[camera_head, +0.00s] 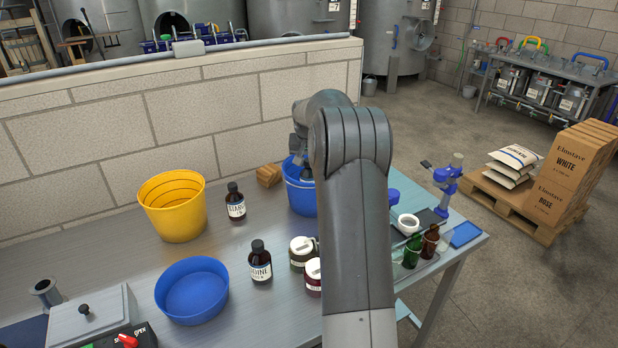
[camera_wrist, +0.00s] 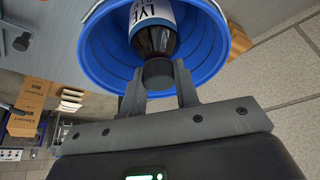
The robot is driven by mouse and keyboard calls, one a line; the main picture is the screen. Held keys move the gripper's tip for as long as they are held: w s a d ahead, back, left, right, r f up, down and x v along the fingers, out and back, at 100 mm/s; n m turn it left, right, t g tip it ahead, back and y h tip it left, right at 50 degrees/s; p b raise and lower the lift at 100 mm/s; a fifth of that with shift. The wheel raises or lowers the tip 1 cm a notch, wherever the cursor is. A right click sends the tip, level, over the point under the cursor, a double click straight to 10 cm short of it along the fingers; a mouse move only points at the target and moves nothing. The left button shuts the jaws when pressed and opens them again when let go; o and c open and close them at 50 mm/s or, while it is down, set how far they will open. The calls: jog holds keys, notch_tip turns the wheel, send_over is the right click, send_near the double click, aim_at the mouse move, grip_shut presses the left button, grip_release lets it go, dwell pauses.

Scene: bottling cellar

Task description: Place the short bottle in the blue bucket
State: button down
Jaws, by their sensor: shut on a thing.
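In the wrist view my gripper (camera_wrist: 159,88) is shut on the dark cap of a brown bottle (camera_wrist: 155,40) with a white and blue label reading "LYE". The bottle is framed by the round wall of the blue bucket (camera_wrist: 97,55), at or inside its mouth; I cannot tell whether it touches the bottom. In the head view the blue bucket (camera_head: 299,196) stands at the back of the table, partly hidden behind my arm. The held bottle and my fingertips are hidden there.
Two dark labelled bottles (camera_head: 236,203) (camera_head: 260,263) stand left of my arm. A yellow bucket (camera_head: 174,207) and a low blue basin (camera_head: 192,291) are further left. A wooden block (camera_head: 269,175) is beside the blue bucket. Jars (camera_head: 301,252) and small bottles (camera_head: 412,251) flank my arm.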

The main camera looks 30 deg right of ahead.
jog(key=shift+f, duration=3.35)
jog(key=c, duration=1.1)
grip_release()
